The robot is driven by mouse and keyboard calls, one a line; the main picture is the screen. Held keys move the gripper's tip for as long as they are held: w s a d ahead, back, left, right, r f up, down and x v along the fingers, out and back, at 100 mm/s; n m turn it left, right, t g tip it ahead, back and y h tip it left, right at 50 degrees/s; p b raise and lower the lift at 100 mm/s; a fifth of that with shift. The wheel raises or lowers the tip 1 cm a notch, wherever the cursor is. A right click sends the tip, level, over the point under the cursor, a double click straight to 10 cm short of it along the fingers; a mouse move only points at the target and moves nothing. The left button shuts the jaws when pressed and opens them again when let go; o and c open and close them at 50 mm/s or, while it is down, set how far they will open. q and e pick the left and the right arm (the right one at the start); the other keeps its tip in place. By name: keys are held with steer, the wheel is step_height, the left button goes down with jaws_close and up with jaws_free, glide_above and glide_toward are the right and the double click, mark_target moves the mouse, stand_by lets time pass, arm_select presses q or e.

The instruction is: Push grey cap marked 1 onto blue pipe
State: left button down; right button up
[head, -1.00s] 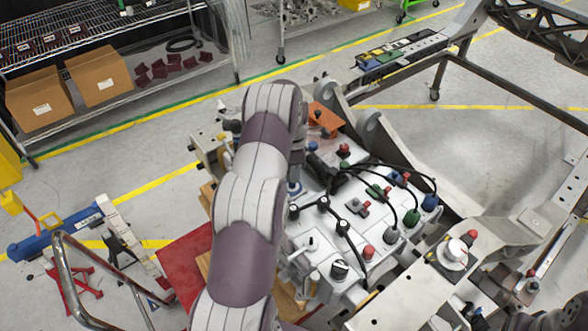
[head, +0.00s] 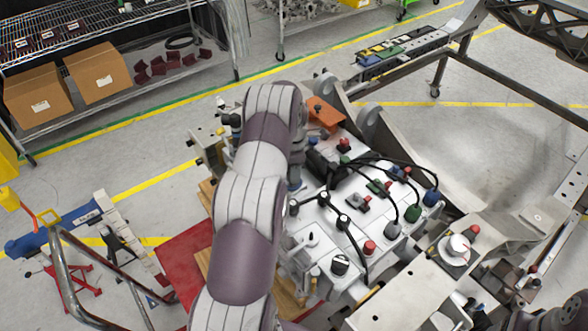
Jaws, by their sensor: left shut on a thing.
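My left arm rises through the middle of the head view and bends over the white fixture box (head: 325,232). My left gripper (head: 296,180) is mostly hidden behind my own wrist, at the box's upper left side. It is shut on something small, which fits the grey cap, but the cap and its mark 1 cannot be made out. The blue pipe is not clearly visible; the spot under the gripper is covered by my arm. Whether cap and pipe touch cannot be told. My right gripper is not in view.
An orange bracket (head: 324,116) stands behind.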

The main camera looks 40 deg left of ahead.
arm_select(q)
steer(key=shift+d+f+b, duration=0.1)
steer(key=shift+f+b, duration=0.25)
steer(key=shift+f, duration=0.2)
steer(key=c, duration=0.7)
jaws_free()
step_height(320, 180, up, 6)
steer(key=p, duration=0.4)
steer(key=shift+r, duration=0.1)
